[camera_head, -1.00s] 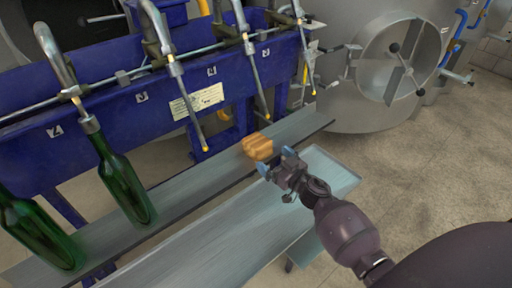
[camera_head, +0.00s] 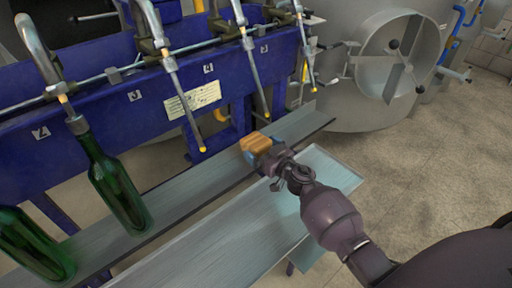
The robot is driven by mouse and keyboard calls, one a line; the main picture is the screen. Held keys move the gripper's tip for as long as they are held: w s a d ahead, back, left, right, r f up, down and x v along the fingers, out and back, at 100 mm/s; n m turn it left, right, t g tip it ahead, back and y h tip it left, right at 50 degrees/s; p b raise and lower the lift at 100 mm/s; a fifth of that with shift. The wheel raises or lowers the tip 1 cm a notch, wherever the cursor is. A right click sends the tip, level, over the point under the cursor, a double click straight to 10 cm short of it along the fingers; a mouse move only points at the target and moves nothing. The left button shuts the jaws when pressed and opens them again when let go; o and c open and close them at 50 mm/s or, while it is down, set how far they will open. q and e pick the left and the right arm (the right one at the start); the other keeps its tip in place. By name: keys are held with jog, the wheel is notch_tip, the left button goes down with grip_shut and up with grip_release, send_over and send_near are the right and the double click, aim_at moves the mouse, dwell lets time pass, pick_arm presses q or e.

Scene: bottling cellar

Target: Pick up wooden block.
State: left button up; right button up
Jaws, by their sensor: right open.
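The wooden block (camera_head: 255,143) is orange-brown and sits on the back metal shelf of the bottling machine, near its right end. My right gripper (camera_head: 264,155) reaches in from the lower right. It is open, with its blue fingertips right at the block's near side. The fingers partly overlap the block in the picture, and I cannot tell whether they touch it. My left gripper is not in the view.
Two green bottles, one (camera_head: 116,188) under a filling spout and one (camera_head: 32,245) at the lower left, stand on the back shelf (camera_head: 190,192). A lower front tray (camera_head: 225,235) runs alongside. Metal filling spouts hang above. A steel tank (camera_head: 365,85) stands behind.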

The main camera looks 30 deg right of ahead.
jog(key=c, duration=1)
